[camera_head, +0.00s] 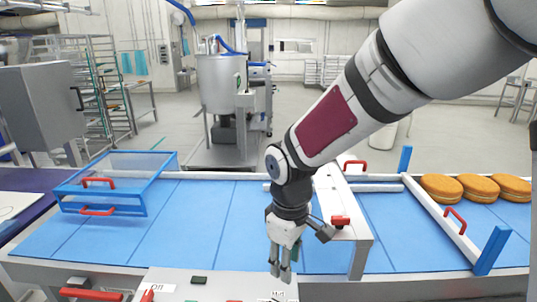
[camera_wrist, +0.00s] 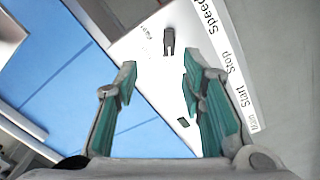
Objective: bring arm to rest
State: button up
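My gripper (camera_head: 285,264) hangs at the end of my arm, pointing down over the front edge of the blue conveyor belt (camera_head: 200,215). In the wrist view my gripper (camera_wrist: 158,88) has its two green-padded fingers apart with nothing between them. Below the fingers lies the white control panel (camera_wrist: 150,60), lettered "Speed", "Stop" and "Start". My fingertips hide part of the panel in the head view. I cannot tell the exact gap between fingertips and panel.
A blue-framed clear guard (camera_head: 115,180) with red handles stands at the belt's left. A white machine frame (camera_head: 352,215) stands just right of my gripper. Several orange-brown rounds (camera_head: 478,188) lie at the far right behind a white rail (camera_head: 440,215). The middle-left belt is bare.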

jog(key=s+d+r+m+t, duration=0.5)
jog(key=s+d+r+m, duration=0.5)
jog(key=s+d+r, duration=0.4)
jog(key=shift+s+d+r+m+b, duration=0.3)
jog(key=shift+s+r+m+b, duration=0.1)
jog(key=shift+s+r, duration=0.45)
